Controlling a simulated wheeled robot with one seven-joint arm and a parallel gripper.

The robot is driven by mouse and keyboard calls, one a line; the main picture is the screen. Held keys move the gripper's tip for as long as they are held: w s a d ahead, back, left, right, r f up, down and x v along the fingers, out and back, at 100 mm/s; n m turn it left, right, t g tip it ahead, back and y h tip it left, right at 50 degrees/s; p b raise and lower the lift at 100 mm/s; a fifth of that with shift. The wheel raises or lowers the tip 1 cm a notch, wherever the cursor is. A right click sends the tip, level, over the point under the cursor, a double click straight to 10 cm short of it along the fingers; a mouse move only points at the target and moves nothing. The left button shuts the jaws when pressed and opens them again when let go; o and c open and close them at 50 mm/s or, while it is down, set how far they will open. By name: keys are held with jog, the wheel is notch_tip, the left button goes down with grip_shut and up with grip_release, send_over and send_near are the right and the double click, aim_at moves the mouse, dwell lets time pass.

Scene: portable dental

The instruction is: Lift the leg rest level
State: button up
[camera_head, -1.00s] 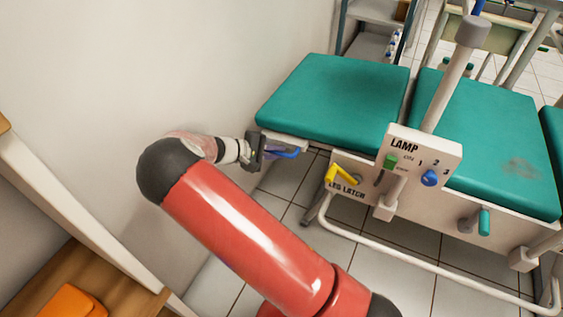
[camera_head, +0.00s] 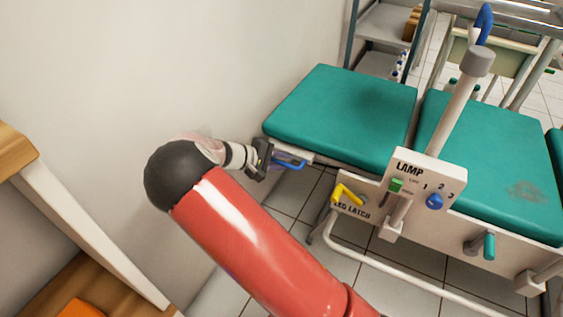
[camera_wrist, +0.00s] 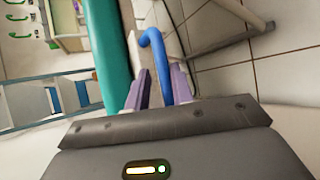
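The leg rest (camera_head: 345,115) is the green padded section at the left end of the chair. It looks close to level with the green seat (camera_head: 495,165). A blue handle (camera_head: 289,163) sticks out under its near left corner; it also shows in the wrist view (camera_wrist: 163,60). My gripper (camera_head: 272,160) is at this handle. In the wrist view my gripper (camera_wrist: 160,88) has its purple fingers apart, with the handle's lower end close to the right finger. Contact is unclear. The yellow leg latch lever (camera_head: 347,193) is tilted on the panel below the rest.
The lamp panel (camera_head: 428,180) with switches and a post (camera_head: 460,100) stands right of the latch. A white floor rail (camera_head: 400,275) runs below. A wall is at left, a wooden shelf (camera_head: 15,150) at lower left, and a metal rack (camera_head: 385,25) behind.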

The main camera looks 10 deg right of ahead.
dwell(0.3)
jog(key=o, duration=1.2)
notch_tip(320, 180, up, 7)
jog(key=shift+w+d+r, duration=0.1)
jog(key=shift+w+r, duration=0.05)
jog(key=shift+r, duration=0.05)
jog(key=shift+c, duration=0.2)
notch_tip(320, 180, up, 2)
jog(key=shift+r, duration=0.15)
jog(key=c, duration=1.2)
jog(key=shift+o, duration=0.2)
notch_tip(320, 180, up, 10)
jog(key=shift+r, duration=0.15)
jog(key=shift+s, duration=0.2)
